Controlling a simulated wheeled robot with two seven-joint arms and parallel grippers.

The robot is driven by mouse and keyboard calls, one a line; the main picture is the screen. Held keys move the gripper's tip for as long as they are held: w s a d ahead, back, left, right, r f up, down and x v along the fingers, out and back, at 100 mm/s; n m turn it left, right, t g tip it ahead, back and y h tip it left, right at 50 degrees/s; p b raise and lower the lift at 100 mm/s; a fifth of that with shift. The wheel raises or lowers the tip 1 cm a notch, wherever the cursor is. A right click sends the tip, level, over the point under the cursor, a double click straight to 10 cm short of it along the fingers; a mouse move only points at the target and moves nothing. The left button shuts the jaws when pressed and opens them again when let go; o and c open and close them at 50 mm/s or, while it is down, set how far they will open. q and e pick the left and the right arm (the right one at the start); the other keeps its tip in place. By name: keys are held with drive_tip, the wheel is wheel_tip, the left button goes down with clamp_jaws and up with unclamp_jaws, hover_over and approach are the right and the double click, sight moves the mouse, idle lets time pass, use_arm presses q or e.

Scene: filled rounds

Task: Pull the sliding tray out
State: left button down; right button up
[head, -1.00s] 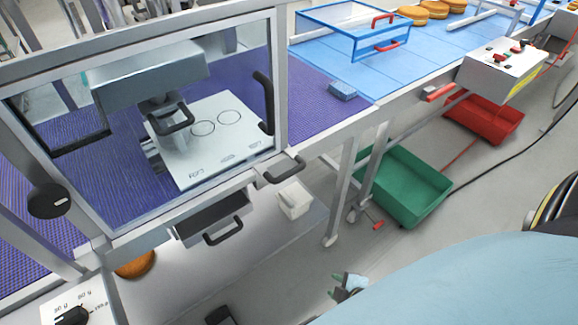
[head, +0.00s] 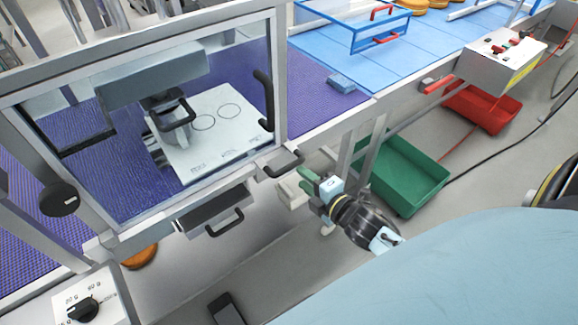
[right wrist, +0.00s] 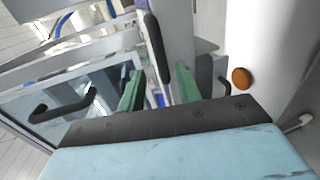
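A grey drawer-like tray (head: 215,208) with a black bar handle (head: 226,224) sits under the front of the glazed machine, seemingly pushed in. A white plate (head: 212,138) with printed rings lies inside the machine behind the pane. Another black handle (head: 284,165) stands out from the machine's lower front corner, right of the tray. My right gripper (head: 306,182) is a little below and right of that corner handle, apart from it. Its green fingers are spread and empty; the right wrist view (right wrist: 158,90) shows a dark handle beyond the gap. My left gripper is out of view.
A green crate (head: 408,180) and a red crate (head: 482,110) stand on the floor at the right. A table leg (head: 350,150) is close behind my right gripper. An orange-brown round (head: 140,257) lies low at the left. A control box (head: 503,60) hangs at the belt's right.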

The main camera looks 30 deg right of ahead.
sight(291, 169)
drive_tip(key=x, duration=0.7)
drive_tip(key=shift+w+a+f, duration=0.1)
drive_tip(key=shift+w+a, duration=0.05)
drive_tip(key=shift+w, duration=0.05)
clamp_jaws()
